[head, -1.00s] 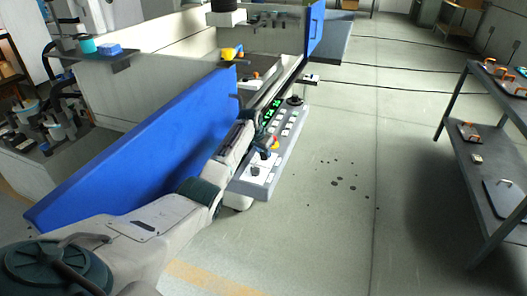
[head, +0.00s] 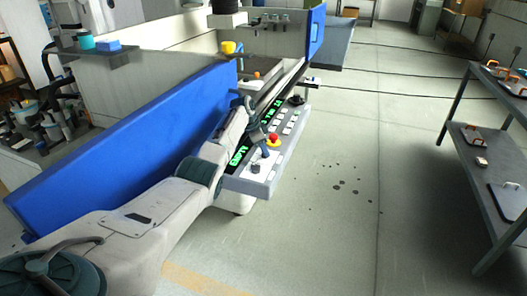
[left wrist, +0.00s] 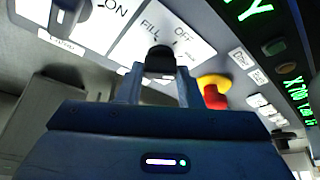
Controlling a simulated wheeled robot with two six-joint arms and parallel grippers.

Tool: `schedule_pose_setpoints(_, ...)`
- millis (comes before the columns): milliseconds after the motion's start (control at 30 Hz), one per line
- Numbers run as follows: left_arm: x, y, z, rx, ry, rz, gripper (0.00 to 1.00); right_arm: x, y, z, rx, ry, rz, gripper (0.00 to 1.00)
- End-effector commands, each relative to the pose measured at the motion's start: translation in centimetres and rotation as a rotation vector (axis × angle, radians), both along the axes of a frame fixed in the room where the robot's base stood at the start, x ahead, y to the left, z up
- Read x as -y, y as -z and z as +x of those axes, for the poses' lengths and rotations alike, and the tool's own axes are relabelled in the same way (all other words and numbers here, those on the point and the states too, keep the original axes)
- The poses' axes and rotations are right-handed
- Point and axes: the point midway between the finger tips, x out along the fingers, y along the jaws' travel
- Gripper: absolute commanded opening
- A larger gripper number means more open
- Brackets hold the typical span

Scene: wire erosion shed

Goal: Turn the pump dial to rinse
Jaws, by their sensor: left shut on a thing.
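The pump dial is a black knob (left wrist: 160,62) on a white plate (left wrist: 140,42) in the left wrist view. FILL is printed at the plate's upper left and OFF at its upper right. No rinse mark can be read; the gripper covers the lower part of the plate. My left gripper (left wrist: 159,80) is shut on the knob, one finger on each side. In the head view, my left gripper (head: 264,151) is small at the near end of the control panel (head: 262,187). Which mark the knob points at cannot be told. My right gripper does not show.
A red stop button on a yellow base (left wrist: 214,92) sits close right of the gripper. Another knob (left wrist: 68,15) on a plate marked ON is at left. Green displays run along the panel. A blue machine panel (head: 130,150) stands behind my arm; a shelf (head: 500,190) stands right.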

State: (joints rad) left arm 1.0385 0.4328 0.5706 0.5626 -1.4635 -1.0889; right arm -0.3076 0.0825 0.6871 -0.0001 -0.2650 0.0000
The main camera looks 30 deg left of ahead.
Motion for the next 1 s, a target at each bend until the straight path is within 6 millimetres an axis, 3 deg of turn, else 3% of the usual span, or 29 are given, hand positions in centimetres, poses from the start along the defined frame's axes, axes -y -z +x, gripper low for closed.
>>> schedule_pose_setpoints(500, 0.01, -0.13, 0.05, 0.002, 0.019, 0.000, 0.10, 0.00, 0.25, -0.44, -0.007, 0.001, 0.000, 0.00)
schedule_pose_setpoints(533, 0.00, -0.11, 0.05, 0.002, 0.019, 0.000, 0.39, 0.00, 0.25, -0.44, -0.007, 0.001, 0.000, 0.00)
schedule_pose_setpoints(600, 0.00, -0.10, 0.05, 0.002, 0.019, 0.000, 0.52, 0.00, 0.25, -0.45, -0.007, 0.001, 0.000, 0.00)
schedule_pose_setpoints(1000, -0.26, -0.68, -0.16, 0.001, 0.018, 0.001, 0.55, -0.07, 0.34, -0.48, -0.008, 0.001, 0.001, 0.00)
